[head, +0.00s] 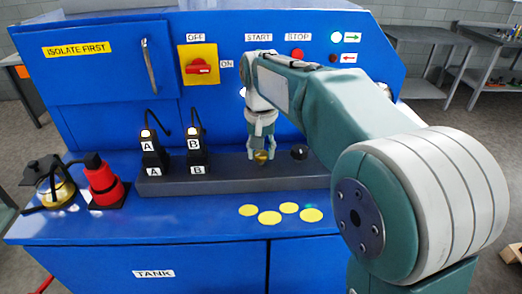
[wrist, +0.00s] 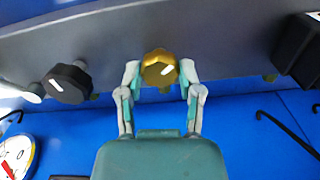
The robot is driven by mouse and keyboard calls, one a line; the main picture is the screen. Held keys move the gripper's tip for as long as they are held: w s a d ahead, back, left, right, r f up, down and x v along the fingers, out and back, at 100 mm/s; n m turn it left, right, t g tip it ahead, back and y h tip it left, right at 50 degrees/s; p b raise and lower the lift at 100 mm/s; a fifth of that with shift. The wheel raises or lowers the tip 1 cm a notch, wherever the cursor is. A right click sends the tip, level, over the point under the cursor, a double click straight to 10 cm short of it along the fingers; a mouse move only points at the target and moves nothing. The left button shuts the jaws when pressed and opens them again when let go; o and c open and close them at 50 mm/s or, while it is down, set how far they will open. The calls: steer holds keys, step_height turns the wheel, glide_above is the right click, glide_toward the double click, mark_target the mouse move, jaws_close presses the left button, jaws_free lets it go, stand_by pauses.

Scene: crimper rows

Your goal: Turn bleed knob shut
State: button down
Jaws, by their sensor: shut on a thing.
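In the head view my gripper (head: 261,154) reaches down to the bar, and the knob (head: 261,157) shows between the fingers. A black knob (wrist: 67,83) with a white mark is to the left of it in the wrist view; it also shows in the head view (head: 299,152).
Black valves labelled A (head: 153,155) and B (head: 196,152) stand on the bar's left part. A red bottle (head: 102,180) and a glass jug (head: 53,188) are further left. Several yellow discs (head: 270,217) lie on the blue bench top. A red switch (head: 199,67) is on the panel.

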mark_target(260, 152)
steer(key=n, duration=0.5)
steer(key=shift+n, duration=0.3)
steer(key=shift+f+n, duration=0.1)
steer(key=shift+n, duration=2.1)
steer(key=shift+c, duration=1.3)
jaws_free()
steer(key=shift+a, duration=0.1)
step_height(260, 152, up, 12)
